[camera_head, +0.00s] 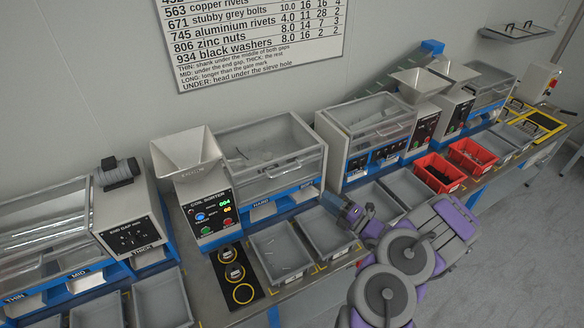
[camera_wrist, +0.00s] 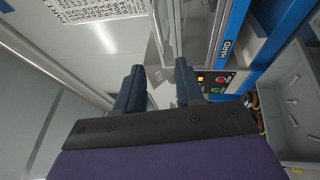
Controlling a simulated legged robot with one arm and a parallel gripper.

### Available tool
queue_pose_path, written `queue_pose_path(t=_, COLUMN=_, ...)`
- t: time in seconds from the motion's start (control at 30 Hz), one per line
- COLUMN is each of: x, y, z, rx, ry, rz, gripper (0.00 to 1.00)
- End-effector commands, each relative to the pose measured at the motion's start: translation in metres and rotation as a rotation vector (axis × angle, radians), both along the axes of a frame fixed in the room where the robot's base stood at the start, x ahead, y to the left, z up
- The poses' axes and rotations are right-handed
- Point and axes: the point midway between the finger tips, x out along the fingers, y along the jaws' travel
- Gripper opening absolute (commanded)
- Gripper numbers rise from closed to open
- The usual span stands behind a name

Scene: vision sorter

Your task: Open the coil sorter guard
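The coil sorter (camera_head: 207,205) stands mid-bench, with a white hopper on top and a black panel with lit digits and buttons. Its clear guard (camera_head: 262,135) lies down over the grey box to the right, with a bar handle (camera_head: 284,171) along its front. Pieces show inside through the guard. My gripper (camera_head: 334,203) is right of and below the guard, in front of the bench and apart from the handle. In the wrist view my gripper (camera_wrist: 158,82) has two dark fingers spread apart, with nothing held. Clear panels and the HARD label (camera_wrist: 227,48) show beyond them.
Grey bins (camera_head: 282,257) line the bench front below the sorter. Another guarded machine (camera_head: 372,125) stands right of it, and the end gap machine (camera_head: 125,215) left. Red bins (camera_head: 440,177) sit farther right. A black mat with yellow rings (camera_head: 236,278) lies at front.

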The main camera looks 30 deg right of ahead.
Motion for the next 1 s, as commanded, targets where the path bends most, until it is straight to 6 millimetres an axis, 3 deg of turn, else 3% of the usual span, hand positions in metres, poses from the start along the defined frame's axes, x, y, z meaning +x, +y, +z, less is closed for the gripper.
queue_pose_path(t=0.27, x=0.022, y=0.016, z=0.003, rx=0.003, ry=0.003, rz=-0.005, gripper=0.37)
queue_pose_path(t=0.8, x=0.116, y=0.050, z=0.020, rx=0.008, ry=0.003, rz=-0.004, gripper=0.37)
queue_pose_path(t=1.0, x=0.142, y=0.067, z=0.027, rx=0.002, ry=0.003, rz=-0.006, gripper=0.37)
